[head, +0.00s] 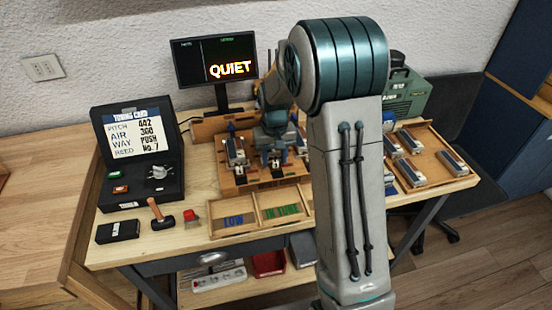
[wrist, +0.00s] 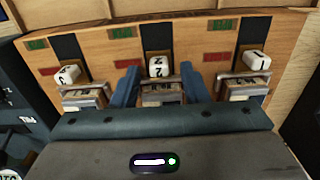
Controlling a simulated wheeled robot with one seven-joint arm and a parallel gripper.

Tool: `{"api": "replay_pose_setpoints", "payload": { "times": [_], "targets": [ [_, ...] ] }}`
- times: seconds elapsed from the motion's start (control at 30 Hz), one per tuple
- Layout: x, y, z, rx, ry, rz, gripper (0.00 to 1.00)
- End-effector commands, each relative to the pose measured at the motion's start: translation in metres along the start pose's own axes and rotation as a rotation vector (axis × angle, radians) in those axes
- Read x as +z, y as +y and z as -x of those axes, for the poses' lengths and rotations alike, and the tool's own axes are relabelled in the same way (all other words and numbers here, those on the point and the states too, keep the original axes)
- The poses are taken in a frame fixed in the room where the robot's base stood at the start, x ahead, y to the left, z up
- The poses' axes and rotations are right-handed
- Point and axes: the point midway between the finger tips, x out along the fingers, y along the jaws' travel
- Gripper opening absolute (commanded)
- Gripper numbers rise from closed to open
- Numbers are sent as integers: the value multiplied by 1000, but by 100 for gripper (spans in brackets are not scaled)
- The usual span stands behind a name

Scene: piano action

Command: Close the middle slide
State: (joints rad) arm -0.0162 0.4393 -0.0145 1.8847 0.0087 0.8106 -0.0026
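The middle slide (wrist: 159,66) is a white block marked 2 on a black track in a wooden panel (wrist: 95,42), seen in the wrist view. It sits at the lower part of its track, level with the red label; a green label is higher up. My gripper (wrist: 160,78) is open, with one blue finger on each side of the middle slide and a gap to each finger. Whether it touches the slide cannot be told. In the head view my gripper (head: 275,157) is over the wooden board (head: 240,187), and my arm hides part of it.
A left slide (wrist: 68,74) and a right slide (wrist: 255,61), marked 1, flank the middle one. A two-part tray (head: 252,212) lies in front of the board. A black case (head: 140,190), a hammer (head: 160,214) and a monitor (head: 215,60) are to the left and behind.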

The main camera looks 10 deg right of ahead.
Motion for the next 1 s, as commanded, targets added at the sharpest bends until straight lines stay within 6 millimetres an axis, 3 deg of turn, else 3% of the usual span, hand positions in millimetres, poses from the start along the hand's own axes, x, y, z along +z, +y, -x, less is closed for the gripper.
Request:
{"api": "replay_pose_setpoints", "payload": {
  "times": [0.37, 0.47, 0.8, 1.0],
  "targets": [
    [1, 0, 7, 0, -4, 0, 40],
    [1, 0, 21, 0, -2, 0, 40],
    [0, 0, 98, 0, 1, -1, 40],
    [0, 0, 128, 0, -1, -1, 40]
  ]
}}
